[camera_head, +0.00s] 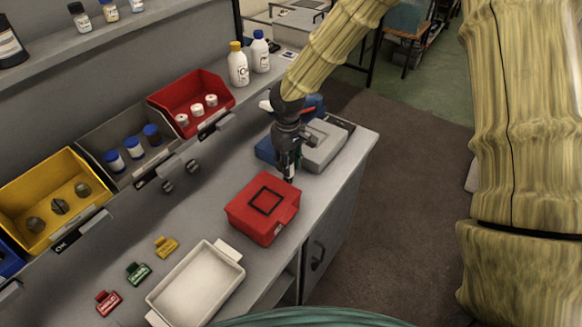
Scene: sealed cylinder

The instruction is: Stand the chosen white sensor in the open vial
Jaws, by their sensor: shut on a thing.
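My gripper (289,172) points down above the bench, just behind the red box and in front of the grey device. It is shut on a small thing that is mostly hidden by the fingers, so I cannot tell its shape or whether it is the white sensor. I cannot make out the open vial for certain. A red bin (161,99) holds several small white round pieces (197,109). A grey bin (98,139) holds blue-capped vials (134,147).
The red box (283,218) with a black square outline stands below my gripper. A white tray (236,270), colored tags (138,272) and dark knobs (167,186) lie on the bench. A yellow bin (35,180) stands left; the grey device (325,145) stands right; bottles (237,66) stand behind.

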